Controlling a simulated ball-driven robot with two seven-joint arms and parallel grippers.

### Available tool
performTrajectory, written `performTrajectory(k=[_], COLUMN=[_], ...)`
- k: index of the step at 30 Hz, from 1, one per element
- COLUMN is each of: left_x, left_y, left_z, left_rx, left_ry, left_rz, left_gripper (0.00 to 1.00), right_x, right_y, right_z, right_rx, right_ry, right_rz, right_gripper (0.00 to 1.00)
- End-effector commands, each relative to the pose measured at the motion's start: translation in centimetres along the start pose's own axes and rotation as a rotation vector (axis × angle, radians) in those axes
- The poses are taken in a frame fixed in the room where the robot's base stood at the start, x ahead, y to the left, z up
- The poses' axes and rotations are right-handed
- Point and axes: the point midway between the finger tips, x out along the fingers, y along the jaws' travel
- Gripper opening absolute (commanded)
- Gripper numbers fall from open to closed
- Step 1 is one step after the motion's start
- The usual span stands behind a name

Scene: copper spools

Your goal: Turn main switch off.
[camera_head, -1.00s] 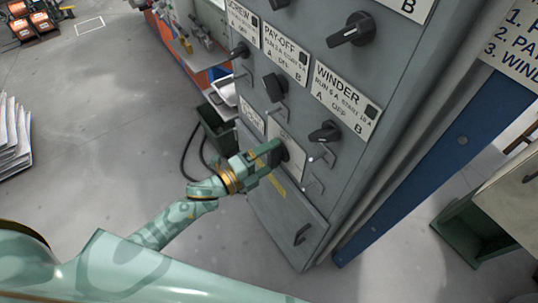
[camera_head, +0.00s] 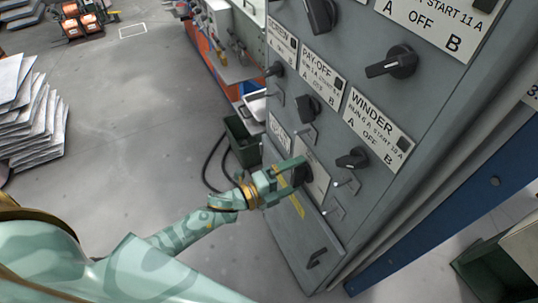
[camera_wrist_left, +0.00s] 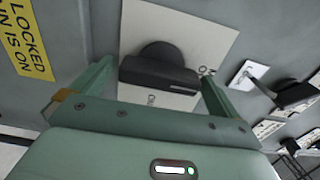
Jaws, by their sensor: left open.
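The main switch is a black rotary handle on a pale plate, low on the grey cabinet; it shows in the left wrist view (camera_wrist_left: 160,70) and in the head view (camera_head: 304,174). Part of an ON or OFF mark shows beside the handle. My left gripper (camera_head: 290,172) is open at the switch. In the left wrist view its green fingers (camera_wrist_left: 157,78) stand one on each side of the handle, which lies crosswise between them. I cannot tell whether they touch it. My right gripper is not in view.
The grey cabinet (camera_head: 300,240) carries other black knobs close by, such as the WINDER knob (camera_head: 352,158) and the PAY-OFF knob (camera_head: 307,108). Small metal hasps stick out near the switch. A dark green bin (camera_head: 241,143) stands behind.

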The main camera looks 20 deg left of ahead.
Motion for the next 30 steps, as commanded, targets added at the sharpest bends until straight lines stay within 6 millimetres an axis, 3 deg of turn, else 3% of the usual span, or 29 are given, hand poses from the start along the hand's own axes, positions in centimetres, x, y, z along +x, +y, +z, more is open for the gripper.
performTrajectory(k=[4, 7, 15, 21, 30], left_x=[-0.8, -2.5, -9.8, -14.2, -16.4], left_y=[0.0, 0.1, 0.2, 0.1, 0.1], left_z=[0.0, 0.0, 0.0, 0.0, 0.1], left_rx=[0.001, 0.0, -0.003, -0.002, -0.002], left_ry=[-0.001, 0.0, 0.0, -0.001, -0.001], left_rz=[0.001, 0.003, 0.006, 0.004, 0.001], left_gripper=[1.0, 1.0, 1.0, 1.0, 1.0], right_x=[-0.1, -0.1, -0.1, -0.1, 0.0], right_y=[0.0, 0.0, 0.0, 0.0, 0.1], right_z=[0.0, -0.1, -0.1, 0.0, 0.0], right_rx=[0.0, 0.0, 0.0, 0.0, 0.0], right_ry=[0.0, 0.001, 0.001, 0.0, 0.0], right_rz=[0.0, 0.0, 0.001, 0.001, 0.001], right_gripper=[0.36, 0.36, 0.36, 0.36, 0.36])
